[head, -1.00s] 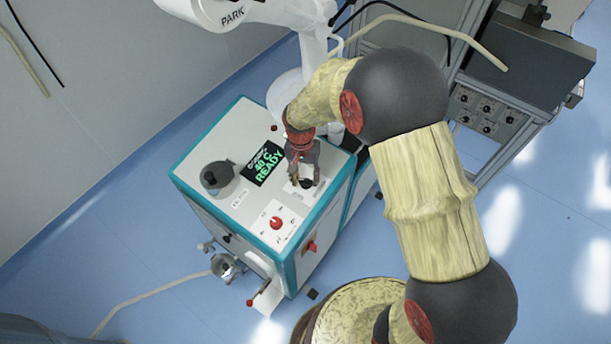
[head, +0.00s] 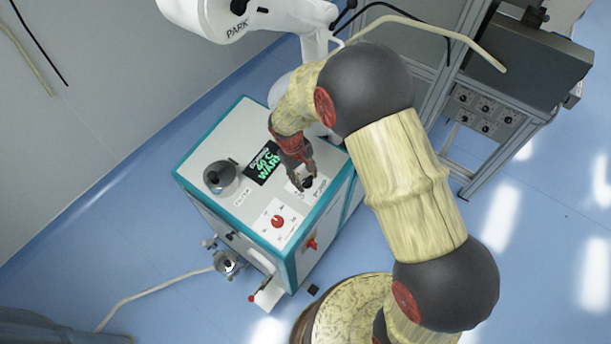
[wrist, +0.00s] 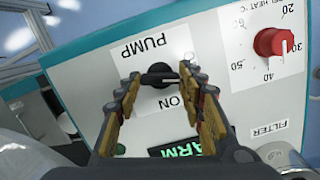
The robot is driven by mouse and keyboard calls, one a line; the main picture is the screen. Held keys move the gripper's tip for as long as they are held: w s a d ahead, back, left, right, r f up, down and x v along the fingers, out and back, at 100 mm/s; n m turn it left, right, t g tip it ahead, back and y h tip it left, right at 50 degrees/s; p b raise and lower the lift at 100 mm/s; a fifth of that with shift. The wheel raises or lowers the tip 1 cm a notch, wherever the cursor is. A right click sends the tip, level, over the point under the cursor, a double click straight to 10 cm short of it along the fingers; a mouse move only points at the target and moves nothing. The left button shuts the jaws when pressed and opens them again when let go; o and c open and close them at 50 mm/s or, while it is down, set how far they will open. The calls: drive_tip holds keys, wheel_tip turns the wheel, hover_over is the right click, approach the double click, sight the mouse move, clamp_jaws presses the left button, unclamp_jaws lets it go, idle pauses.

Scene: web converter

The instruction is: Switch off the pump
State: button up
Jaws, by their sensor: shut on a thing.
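The pump switch is a black rotary knob (wrist: 160,76) on the white top of the machine, and it also shows in the head view (head: 307,183). Its bar handle lies crosswise in the wrist view, between the words PUMP and ON, both upside down there. My gripper (wrist: 160,80) has one finger at each end of this bar and is shut on it. In the head view my gripper (head: 304,181) reaches down to the knob from the upper left, tilted. The fingers hide part of the plate around the knob.
A green-lettered display (head: 264,163), its last word ending in ARM, lies beside my gripper. A red heat dial (head: 277,221), a grey round filter cap (head: 220,177) and a red side switch (head: 311,244) are near. A white robot arm (head: 225,15) stands behind.

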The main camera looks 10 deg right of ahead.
drive_tip(key=shift+n+p, duration=0.3)
drive_tip(key=shift+n, duration=1.1)
drive_tip(key=o, duration=1.2)
drive_tip(key=a+r, duration=0.1)
drive_tip(key=r, duration=0.3)
drive_tip(key=a+r, duration=0.1)
drive_tip(key=r, duration=0.6)
drive_tip(key=shift+a+r, duration=0.3)
drive_tip(key=shift+a, duration=0.1)
